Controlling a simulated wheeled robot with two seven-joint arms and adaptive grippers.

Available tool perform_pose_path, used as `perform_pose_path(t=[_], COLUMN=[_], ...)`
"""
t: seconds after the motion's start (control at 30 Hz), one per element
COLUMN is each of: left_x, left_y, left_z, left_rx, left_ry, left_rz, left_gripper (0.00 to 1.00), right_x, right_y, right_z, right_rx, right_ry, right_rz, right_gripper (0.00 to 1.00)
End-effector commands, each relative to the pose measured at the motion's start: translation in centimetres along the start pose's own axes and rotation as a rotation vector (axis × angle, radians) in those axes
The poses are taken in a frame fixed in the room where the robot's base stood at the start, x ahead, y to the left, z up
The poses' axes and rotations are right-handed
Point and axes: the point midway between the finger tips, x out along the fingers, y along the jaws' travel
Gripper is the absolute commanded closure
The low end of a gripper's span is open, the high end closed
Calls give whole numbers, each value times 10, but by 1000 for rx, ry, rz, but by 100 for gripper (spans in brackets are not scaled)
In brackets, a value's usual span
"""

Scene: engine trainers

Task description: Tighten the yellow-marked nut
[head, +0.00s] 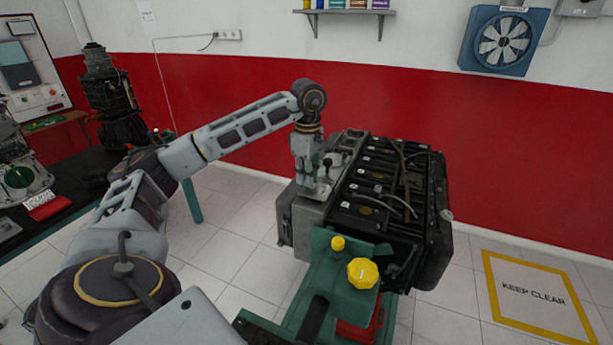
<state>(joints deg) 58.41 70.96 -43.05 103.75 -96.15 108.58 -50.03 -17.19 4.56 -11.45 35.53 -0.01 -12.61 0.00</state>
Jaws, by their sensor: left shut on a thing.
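The engine (385,195) is a dark block with a grey metal end, on a green stand (320,262). My left arm reaches across from the left, and my left gripper (318,186) points down at the grey end of the engine's top. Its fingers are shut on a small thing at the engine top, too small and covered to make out. I cannot pick out a yellow-marked nut; the fingers may hide it. My right gripper is not in view.
A large yellow knob (363,273) and a smaller yellow knob (338,243) stand on the green stand in front of the engine. A dark bench (75,185) with other machine parts is at the left. The marked floor area (535,290) at the right is empty.

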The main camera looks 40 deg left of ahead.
Motion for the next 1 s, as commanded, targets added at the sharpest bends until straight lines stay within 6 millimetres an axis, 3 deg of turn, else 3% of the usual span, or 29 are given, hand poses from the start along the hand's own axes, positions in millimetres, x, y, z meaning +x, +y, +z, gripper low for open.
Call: perform_pose_path(t=[1.0], left_x=[4], left_y=[-2], left_z=[5], left_rx=[794], left_ry=[-9], left_rz=[-4], left_gripper=[100], right_x=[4], right_y=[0], right_z=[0], right_rx=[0], right_ry=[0], right_rz=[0], right_gripper=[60])
